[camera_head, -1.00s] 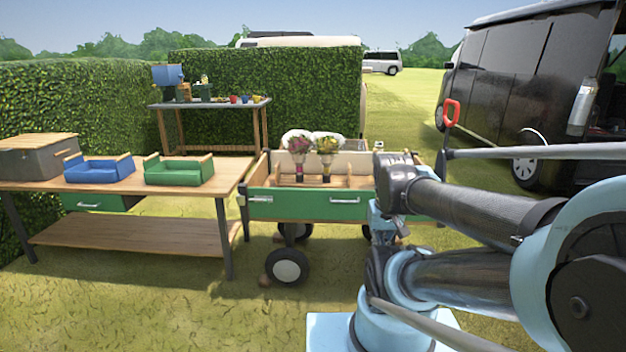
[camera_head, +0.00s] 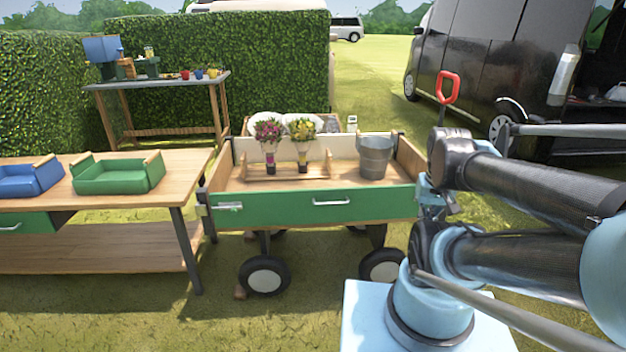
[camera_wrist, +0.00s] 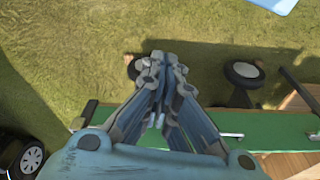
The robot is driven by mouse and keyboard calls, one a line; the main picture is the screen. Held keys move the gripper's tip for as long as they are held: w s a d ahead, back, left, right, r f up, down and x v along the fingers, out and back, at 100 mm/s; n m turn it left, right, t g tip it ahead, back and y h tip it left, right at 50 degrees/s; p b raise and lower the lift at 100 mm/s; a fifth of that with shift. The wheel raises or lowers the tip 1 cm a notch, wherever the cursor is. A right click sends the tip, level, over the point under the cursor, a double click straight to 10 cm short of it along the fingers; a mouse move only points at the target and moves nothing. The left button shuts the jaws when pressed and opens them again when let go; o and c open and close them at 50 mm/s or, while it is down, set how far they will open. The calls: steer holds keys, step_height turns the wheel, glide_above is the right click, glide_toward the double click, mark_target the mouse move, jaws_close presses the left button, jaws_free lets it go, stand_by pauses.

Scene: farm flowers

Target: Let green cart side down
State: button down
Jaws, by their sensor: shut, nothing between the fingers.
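The green cart side (camera_head: 285,211) is up, closing the near side of the wooden cart (camera_head: 232,182). It has a silver handle (camera_head: 331,202) in its middle and a silver latch (camera_head: 229,207) at its left end. In the wrist view the green side (camera_wrist: 272,130) runs across below the middle, with a handle (camera_wrist: 228,135). My gripper (camera_wrist: 164,62) is shut and empty there, its fingers seen over the green side and the grass. Whether it touches the side I cannot tell. In the head view I cannot make out my fingers.
The cart holds two bouquets (camera_head: 268,142) (camera_head: 303,140) in a wooden rack and a grey bucket (camera_head: 375,158). A wooden table (camera_head: 188,160) with blue (camera_head: 27,180) and green (camera_head: 115,178) trays stands close left. A dark van (camera_head: 487,60) is at right. Grass in front is clear.

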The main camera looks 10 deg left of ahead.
steer(key=w+a+r+n, duration=0.1)
steer(key=w+a+r, duration=0.4)
steer(key=w, duration=0.4)
steer(key=w+a+r, duration=0.4)
steer(key=w+a, duration=0.2)
steer(key=w, duration=0.3)
steer(key=w+a+f+n+t, duration=0.1)
steer(key=w+a+f, duration=0.1)
steer(key=w+a, duration=0.9)
steer(key=w+a+f, duration=0.1)
steer(key=a+f, duration=0.1)
steer(key=a, duration=0.6)
steer(key=w+a+f, duration=0.2)
steer(key=a, duration=0.5)
steer(key=a+x, duration=0.2)
steer(key=x, duration=0.8)
steer(key=shift+s+d+f+t+y, duration=0.15)
steer(key=shift+s+d, duration=0.1)
steer(key=shift+s, duration=0.35)
steer(key=shift+s+d+t+y, duration=0.1)
steer(key=shift+s+d, duration=0.1)
steer(key=shift+s, duration=0.4)
steer(key=shift+s+d+f+t+y, duration=0.15)
steer(key=shift+s+d, duration=0.1)
steer(key=shift+s, duration=0.4)
steer(key=shift+s+r, duration=0.1)
